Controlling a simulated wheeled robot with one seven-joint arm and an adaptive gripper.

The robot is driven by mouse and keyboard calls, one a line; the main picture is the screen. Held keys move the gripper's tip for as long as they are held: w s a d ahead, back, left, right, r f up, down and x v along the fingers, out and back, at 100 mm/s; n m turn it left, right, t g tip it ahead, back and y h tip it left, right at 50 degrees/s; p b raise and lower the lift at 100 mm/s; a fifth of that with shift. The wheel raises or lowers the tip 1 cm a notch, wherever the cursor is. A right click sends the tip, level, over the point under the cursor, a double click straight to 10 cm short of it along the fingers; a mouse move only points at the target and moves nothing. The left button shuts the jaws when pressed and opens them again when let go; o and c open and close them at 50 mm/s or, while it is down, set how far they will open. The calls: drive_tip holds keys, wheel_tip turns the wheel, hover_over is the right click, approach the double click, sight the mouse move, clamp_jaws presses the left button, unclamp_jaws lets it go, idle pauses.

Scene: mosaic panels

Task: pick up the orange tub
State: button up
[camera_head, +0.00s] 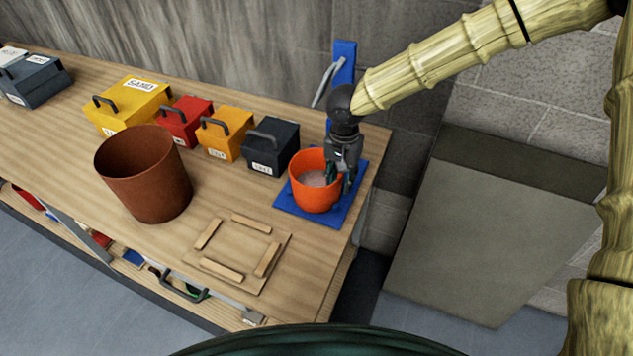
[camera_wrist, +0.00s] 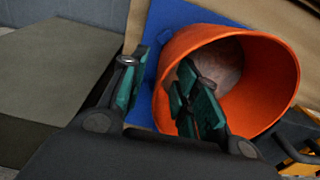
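The orange tub (camera_head: 311,194) stands upright on a blue mat (camera_head: 345,208) at the table's right end, with a pale, greyish content inside. My gripper (camera_head: 340,176) reaches down over the tub's right rim. In the wrist view, my gripper (camera_wrist: 162,72) is open and straddles the wall of the orange tub (camera_wrist: 268,90). One green-padded finger is inside the tub and the other is outside, over the blue mat (camera_wrist: 180,18). A gap shows between the outer finger and the wall. The inner finger hides part of the tub's inside.
A dark lidded box (camera_head: 272,147) stands close behind the tub, beside an orange box (camera_head: 226,133), a red box (camera_head: 185,122) and a yellow box (camera_head: 128,104). A brown pot (camera_head: 145,175) stands to the left. A wooden frame (camera_head: 238,250) lies in front.

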drive_tip(key=shift+w+a+f, duration=0.1)
drive_tip(key=shift+w+f, duration=0.1)
drive_tip(key=shift+f, duration=0.9)
drive_tip(key=shift+s+f+p, duration=0.15)
drive_tip(key=shift+f+p, duration=0.15)
drive_tip(key=shift+f, duration=0.05)
clamp_jaws()
